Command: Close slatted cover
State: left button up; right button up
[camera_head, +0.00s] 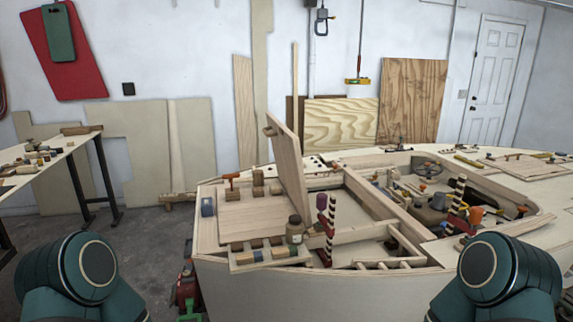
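A light wooden panel (289,178) stands raised and tilted on the hull deck, beside an open compartment (367,207). It looks like the cover, standing open, though slats on it cannot be made out. A small block like a handle (270,131) sits near its top edge. The compartment to its right is uncovered, with its frame and inside showing. My two teal arms show at the lower left and lower right corners, well apart from the panel. Neither gripper is in view.
A bottle (295,230), a striped clamp (328,231) and a rack with several blocks (242,260) crowd the deck's front edge. Tools and cups fill the cockpit (520,224) at right.

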aim_at(285, 146)
jog(key=j+z, duration=0.15)
jog(key=z, duration=0.25)
jog(key=i+j+z, duration=0.15)
jog(key=j+z, duration=0.95)
jog(key=j, duration=1.65)
